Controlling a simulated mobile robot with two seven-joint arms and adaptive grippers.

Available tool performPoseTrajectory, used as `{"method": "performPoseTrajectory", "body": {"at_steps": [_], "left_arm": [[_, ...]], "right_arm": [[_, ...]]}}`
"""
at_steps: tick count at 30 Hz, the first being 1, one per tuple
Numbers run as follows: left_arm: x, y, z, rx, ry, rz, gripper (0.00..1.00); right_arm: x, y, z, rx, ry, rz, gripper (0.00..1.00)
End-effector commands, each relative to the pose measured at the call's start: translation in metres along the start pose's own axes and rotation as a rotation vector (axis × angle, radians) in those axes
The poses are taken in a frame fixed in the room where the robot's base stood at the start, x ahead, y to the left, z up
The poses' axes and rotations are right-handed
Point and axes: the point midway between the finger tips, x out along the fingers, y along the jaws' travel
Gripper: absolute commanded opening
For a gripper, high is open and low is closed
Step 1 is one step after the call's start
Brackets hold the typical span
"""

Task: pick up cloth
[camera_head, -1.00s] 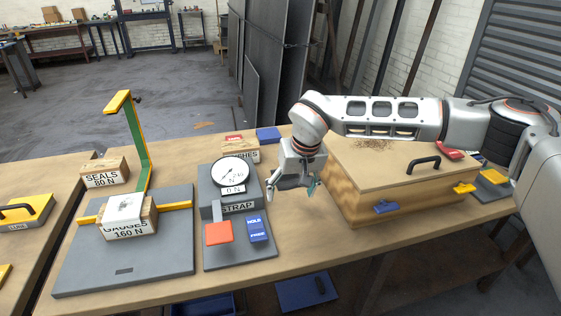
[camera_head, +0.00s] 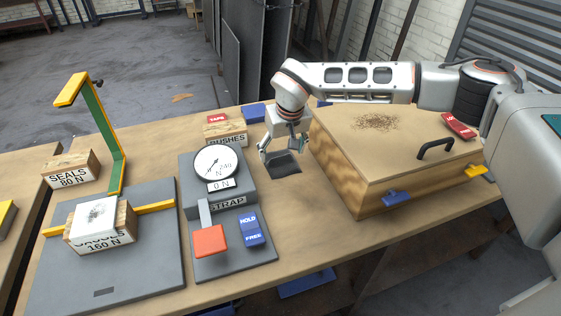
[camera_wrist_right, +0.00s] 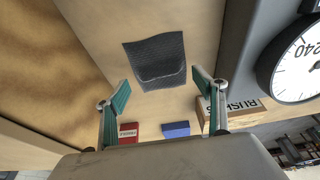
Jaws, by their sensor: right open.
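A dark grey, square-looking cloth (camera_head: 284,166) lies on the table between the gauge unit and the wooden box. In the right wrist view the cloth (camera_wrist_right: 155,58) lies flat with a pale curved line across it, beyond the fingertips. My right gripper (camera_head: 284,146) is open and empty, above the far part of the cloth. Its two teal-padded fingers stand wide apart in the wrist view (camera_wrist_right: 161,92), with nothing between them. I cannot tell its exact height over the table. My left gripper is not in view.
The gauge unit (camera_head: 192,189) stands left of the cloth, and a wooden box (camera_head: 340,172) with brown debris on its lid stands right. A BUSHES block (camera_head: 226,138) and a blue item (camera_head: 254,113) are behind. A GAUGES block (camera_head: 98,236) with a smudged white cover sits left.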

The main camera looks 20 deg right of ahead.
Motion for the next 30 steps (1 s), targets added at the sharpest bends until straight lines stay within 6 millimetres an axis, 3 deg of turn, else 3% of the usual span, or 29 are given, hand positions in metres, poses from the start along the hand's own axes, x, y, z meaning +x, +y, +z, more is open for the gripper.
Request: {"method": "performPoseTrajectory", "body": {"at_steps": [4, 13, 18, 30], "left_arm": [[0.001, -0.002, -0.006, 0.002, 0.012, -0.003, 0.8], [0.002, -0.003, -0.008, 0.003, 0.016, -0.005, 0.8], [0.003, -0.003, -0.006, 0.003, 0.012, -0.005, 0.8], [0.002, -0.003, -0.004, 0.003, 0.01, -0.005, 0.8]], "right_arm": [[0.019, 0.0, 0.0, 0.0, 0.0, -0.001, 0.69], [0.023, 0.0, -0.001, 0.001, 0.002, -0.001, 0.69], [0.023, 0.0, 0.0, 0.0, 0.001, -0.001, 0.31], [0.02, 0.0, -0.002, 0.001, 0.002, 0.0, 0.31]]}}
